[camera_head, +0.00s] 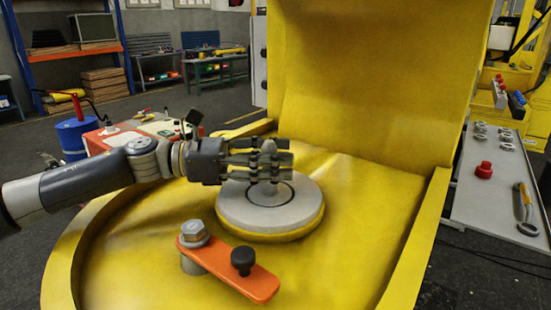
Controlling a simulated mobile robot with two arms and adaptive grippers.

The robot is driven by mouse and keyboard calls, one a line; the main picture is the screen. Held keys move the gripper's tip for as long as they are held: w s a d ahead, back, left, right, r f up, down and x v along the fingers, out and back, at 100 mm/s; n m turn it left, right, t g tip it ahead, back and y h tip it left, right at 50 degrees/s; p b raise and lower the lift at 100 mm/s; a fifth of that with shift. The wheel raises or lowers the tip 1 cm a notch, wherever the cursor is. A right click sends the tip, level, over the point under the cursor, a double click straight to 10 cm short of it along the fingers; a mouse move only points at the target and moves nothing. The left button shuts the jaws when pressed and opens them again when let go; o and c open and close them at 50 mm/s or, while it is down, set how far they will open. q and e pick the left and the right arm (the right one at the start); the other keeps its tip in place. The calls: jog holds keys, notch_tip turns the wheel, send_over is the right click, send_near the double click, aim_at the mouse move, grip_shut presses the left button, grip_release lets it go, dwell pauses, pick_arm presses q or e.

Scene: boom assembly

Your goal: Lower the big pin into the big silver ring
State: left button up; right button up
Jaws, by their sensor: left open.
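The big silver ring (238,207) is a wide, flat grey disc on a yellow round base in the middle of the yellow structure. A dark circular line shows around its centre. The big pin (268,147) is grey with a rounded top and stands upright over the middle of the ring. My left gripper (281,161) reaches in from the left, with its fingers around the pin and open. The fingers hide the pin's middle, and I cannot tell how deep its lower end sits. My right gripper is not in view.
An orange bar (238,272) with a large bolt (194,233) and a black knob (243,260) lies in front of the ring. A tall yellow wall (370,80) rises behind. A side table (488,205) at right holds a red part (484,170) and pliers (524,208).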

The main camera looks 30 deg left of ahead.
pick_arm(q)
notch_tip(320, 180, up, 10)
dwell(0.4)
dwell(0.6)
